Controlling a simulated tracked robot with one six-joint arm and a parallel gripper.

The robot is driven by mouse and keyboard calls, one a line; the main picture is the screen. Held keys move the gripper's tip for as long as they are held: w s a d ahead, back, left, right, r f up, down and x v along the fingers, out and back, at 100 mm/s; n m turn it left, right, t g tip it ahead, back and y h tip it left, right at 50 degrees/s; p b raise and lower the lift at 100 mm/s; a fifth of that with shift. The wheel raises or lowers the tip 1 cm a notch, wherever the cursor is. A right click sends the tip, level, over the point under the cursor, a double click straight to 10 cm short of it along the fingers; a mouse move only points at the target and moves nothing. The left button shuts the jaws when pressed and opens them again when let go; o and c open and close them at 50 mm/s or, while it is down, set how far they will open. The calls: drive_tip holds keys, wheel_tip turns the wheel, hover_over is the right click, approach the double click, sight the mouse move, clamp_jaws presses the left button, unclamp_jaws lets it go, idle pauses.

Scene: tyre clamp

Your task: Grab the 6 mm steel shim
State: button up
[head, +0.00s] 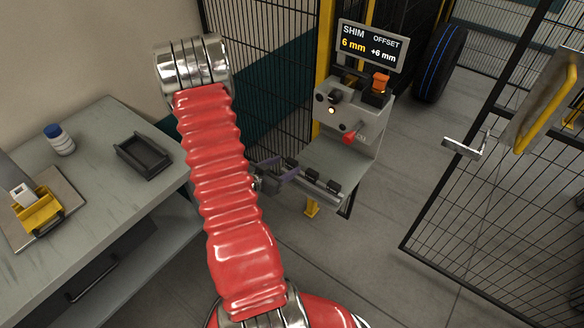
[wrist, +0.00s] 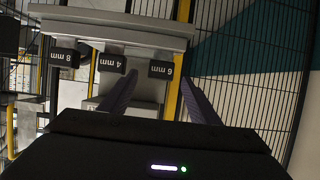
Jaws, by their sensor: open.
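The 6 mm steel shim shows in the wrist view as a dark block labelled "6 mm" (wrist: 161,69), its lettering upside down. It sits at the right end of a row on a grey shelf. My gripper (wrist: 158,78) is open, and its two purple-grey fingers reach toward the shelf with the 6 mm block in the gap between them, nearer the right finger. In the head view my gripper (head: 287,168) is at the left end of the shelf, partly hidden by my red arm. I cannot tell whether a finger touches the block.
The 4 mm block (wrist: 114,64) sits just left of the left finger, and the 8 mm block (wrist: 65,58) is further left. The console screen (head: 370,46) reads 6 mm, +6 mm. A workbench (head: 105,195) with a black tray (head: 142,156) stands left; wire fences surround the console.

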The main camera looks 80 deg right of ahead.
drive_tip(key=shift+x, duration=1.05)
drive_tip(key=c, duration=1.2)
drive_tip(key=shift+o, duration=0.2)
drive_tip(key=shift+r, duration=0.15)
wheel_tip(320, 180, up, 10)
